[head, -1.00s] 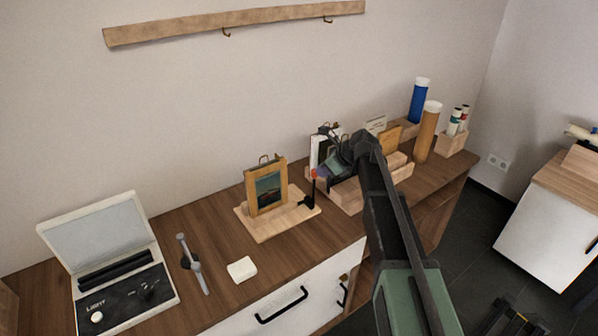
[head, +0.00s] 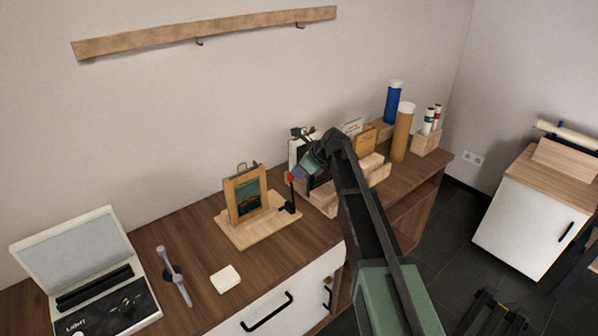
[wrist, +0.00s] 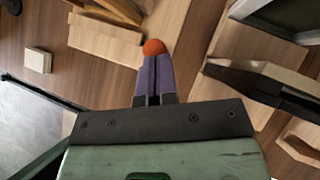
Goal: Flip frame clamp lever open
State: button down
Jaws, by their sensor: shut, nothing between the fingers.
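The clamp lever (head: 290,191) is a black upright arm with a red-orange knob (head: 291,176), at the right side of a pale wooden base (head: 238,236). A wooden picture frame (head: 231,202) with a landscape stands upright on that base. My gripper (head: 297,171) has purple fingers and hangs just right of the knob. In the wrist view my gripper (wrist: 153,75) is shut and empty, with the orange knob (wrist: 153,46) directly at or past its fingertips. I cannot tell whether they touch. The lever's shaft is hidden below the knob there.
A wooden rack (head: 377,175) with frames stands close behind my gripper. Blue (head: 393,102) and tan (head: 402,132) tubes stand farther right. A white block (head: 225,279), a grey tool (head: 174,277) and an open case (head: 75,265) lie left. Bare tabletop lies between.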

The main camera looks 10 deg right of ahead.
jog(key=p+v, duration=0.7)
jog(key=v, duration=0.3)
jog(key=shift+w, duration=0.3)
jog(key=shift+a+r, duration=0.1)
jog(key=shift+a, duration=0.05)
jog(key=s+f+n+g+h, duration=0.2)
jog(key=s+n+h, duration=0.1)
jog(key=s+n, duration=0.9)
jog(key=s+d+f+n+g+h, duration=0.1)
jog(key=s+n+h, duration=0.3)
jog(key=s+n, duration=0.8)
jog(key=s+f, duration=0.1)
jog(key=s, duration=0.6)
jog(key=shift+s+n+g, duration=0.15)
jog(key=shift+n+g, duration=0.15)
jog(key=shift+g, duration=0.1)
